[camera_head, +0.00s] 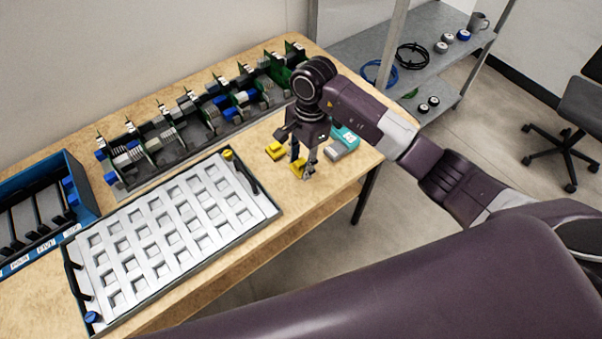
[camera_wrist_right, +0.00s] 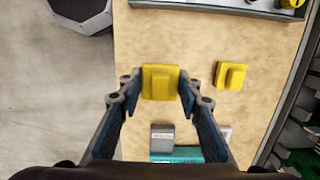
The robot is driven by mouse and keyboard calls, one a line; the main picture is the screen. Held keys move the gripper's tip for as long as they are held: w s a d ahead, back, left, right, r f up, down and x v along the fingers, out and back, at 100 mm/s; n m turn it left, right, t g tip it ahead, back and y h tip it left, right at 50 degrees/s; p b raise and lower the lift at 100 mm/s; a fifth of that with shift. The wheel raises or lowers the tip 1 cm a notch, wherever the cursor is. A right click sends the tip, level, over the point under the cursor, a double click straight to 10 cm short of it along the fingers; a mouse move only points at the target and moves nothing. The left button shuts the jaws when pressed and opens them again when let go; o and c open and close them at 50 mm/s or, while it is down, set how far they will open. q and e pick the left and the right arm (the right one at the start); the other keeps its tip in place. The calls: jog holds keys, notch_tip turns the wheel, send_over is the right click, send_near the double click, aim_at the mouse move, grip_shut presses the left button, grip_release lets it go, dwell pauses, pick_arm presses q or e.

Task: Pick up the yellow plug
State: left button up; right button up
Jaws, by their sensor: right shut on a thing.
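A yellow plug (camera_head: 298,170) is between the fingers of my right gripper (camera_head: 303,168), above or at the table's right end. In the right wrist view the same plug (camera_wrist_right: 160,82) sits between the fingertips of the gripper (camera_wrist_right: 160,88), which is shut on it. A second yellow plug (camera_head: 276,150) lies on the wooden table just left of the gripper; it also shows in the right wrist view (camera_wrist_right: 231,75). Whether the held plug touches the table is hard to tell. My left gripper is not in view.
A teal and grey item (camera_head: 343,142) lies right of the gripper. The white tray (camera_head: 170,235) with square pockets is at front left, with another yellow plug on its corner. A rack of green boards (camera_head: 200,130) runs along the back. The table edge is close by.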

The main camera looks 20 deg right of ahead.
aim_at(301, 161)
notch_tip(301, 161, up, 15)
jog(key=b, duration=0.2)
jog(key=shift+f, duration=0.15)
jog(key=shift+b, duration=0.35)
